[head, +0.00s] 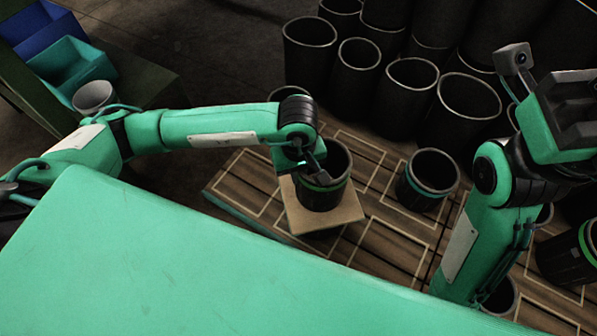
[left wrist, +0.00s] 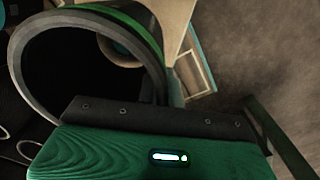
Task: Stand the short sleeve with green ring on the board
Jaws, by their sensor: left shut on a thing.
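The short black sleeve with a green ring (head: 334,162) is upright at the tan square board (head: 342,217), near the board's middle. My left gripper (head: 318,178) is shut on its near wall. In the left wrist view the sleeve's open mouth and pale rim (left wrist: 22,75) fill the upper left, with the green ring behind and part of the board (left wrist: 175,22) beyond. I cannot tell whether the sleeve's base touches the board. My right arm is at the right edge of the head view; its gripper's fingers are not clear.
A black sleeve with a teal ring (head: 422,190) stands right of the board on the slatted wooden platform (head: 385,235). Another green-ringed sleeve (head: 567,262) is at the far right. Several tall black sleeves (head: 408,95) crowd the back. Blue and teal bins (head: 75,70) are at the upper left.

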